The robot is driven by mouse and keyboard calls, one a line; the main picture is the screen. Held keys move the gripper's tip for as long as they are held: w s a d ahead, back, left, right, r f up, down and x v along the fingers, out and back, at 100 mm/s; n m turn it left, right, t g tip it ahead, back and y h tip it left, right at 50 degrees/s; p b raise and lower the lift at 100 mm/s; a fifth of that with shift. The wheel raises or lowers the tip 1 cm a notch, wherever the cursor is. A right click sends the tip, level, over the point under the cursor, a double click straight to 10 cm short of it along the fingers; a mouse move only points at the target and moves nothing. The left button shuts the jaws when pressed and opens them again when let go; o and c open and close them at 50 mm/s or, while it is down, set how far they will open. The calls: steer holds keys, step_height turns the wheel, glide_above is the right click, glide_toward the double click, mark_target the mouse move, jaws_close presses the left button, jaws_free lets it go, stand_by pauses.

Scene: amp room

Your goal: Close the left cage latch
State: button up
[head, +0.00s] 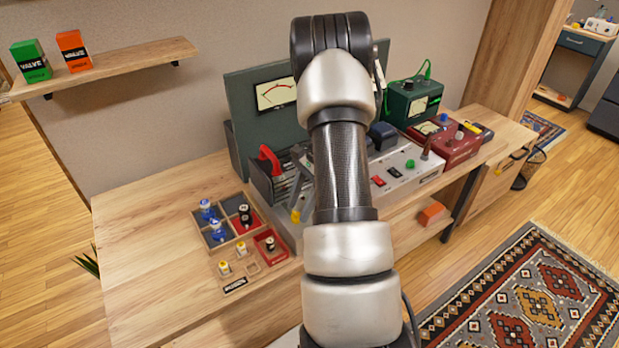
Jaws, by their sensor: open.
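An amplifier chassis (405,172) with a pale grey top stands on the wooden workbench, partly hidden by my arm. At its left end, grey slanted bars (301,172) rise beside my arm, with a small yellow tab (296,215) at their lower end. These may be part of the cage and its left latch, but I cannot tell whether the latch is open or shut. My arm crosses the middle of the head view and covers much of the chassis. My gripper is hidden behind it.
A sorting tray (228,246) with tubes sits left on the bench (150,215). A dark toolbox with a red handle (269,160), a meter panel (240,115), a green meter box (412,98) and a red box (452,148) surround the chassis. The bench's left end is clear.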

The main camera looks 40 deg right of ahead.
steer(key=v, duration=1.5)
steer(key=shift+r+p, duration=0.35)
steer(key=shift+r, duration=0.05)
